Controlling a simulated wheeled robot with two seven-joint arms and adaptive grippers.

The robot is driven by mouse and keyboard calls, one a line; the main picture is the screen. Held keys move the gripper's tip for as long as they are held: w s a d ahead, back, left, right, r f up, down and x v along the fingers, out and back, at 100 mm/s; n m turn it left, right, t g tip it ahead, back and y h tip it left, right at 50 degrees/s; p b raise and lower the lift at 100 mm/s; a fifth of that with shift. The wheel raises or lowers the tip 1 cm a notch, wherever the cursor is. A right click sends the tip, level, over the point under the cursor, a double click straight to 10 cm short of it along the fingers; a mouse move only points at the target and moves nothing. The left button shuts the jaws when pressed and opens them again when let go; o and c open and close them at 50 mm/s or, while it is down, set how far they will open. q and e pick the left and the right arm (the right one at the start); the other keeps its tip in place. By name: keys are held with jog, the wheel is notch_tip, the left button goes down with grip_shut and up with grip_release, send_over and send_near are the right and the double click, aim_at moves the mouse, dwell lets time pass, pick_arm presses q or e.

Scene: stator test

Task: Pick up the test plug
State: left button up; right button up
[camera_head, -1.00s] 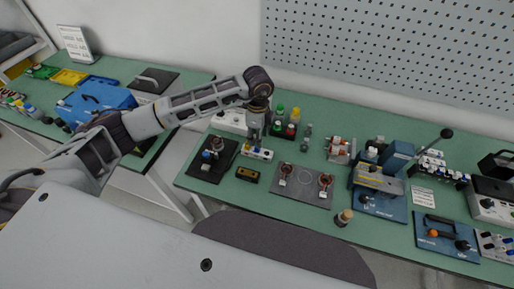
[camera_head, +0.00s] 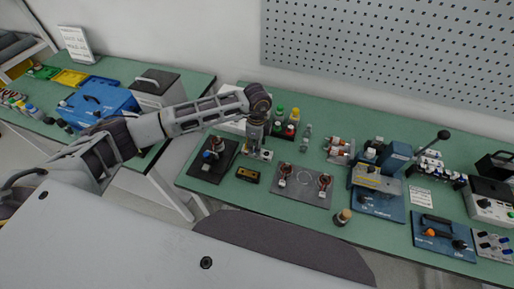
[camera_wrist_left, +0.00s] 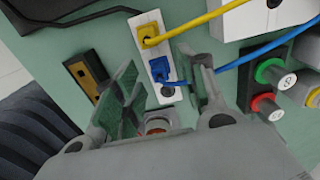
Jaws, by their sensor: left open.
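A white socket strip (camera_wrist_left: 152,55) shows in the left wrist view, with a yellow plug (camera_wrist_left: 148,36) and a blue plug (camera_wrist_left: 158,70) in it, each on a cable of its own colour. I cannot tell which one is the test plug. My left gripper (camera_wrist_left: 162,72) is open, its fingers on either side of the strip near the blue plug; contact cannot be told. In the head view my left gripper (camera_head: 254,150) points down over the strip (camera_head: 266,155) and hides most of it. My right gripper is not in view.
Red and green terminals (camera_wrist_left: 270,88) stand right of the fingers in the wrist view. A small black and yellow meter (camera_head: 248,174) and a dark plate with a coil (camera_head: 212,160) lie close by. A grey plate (camera_head: 302,194) is to the right.

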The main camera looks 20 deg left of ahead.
pick_arm(q)
jog(key=shift+f, duration=0.75)
grip_shut()
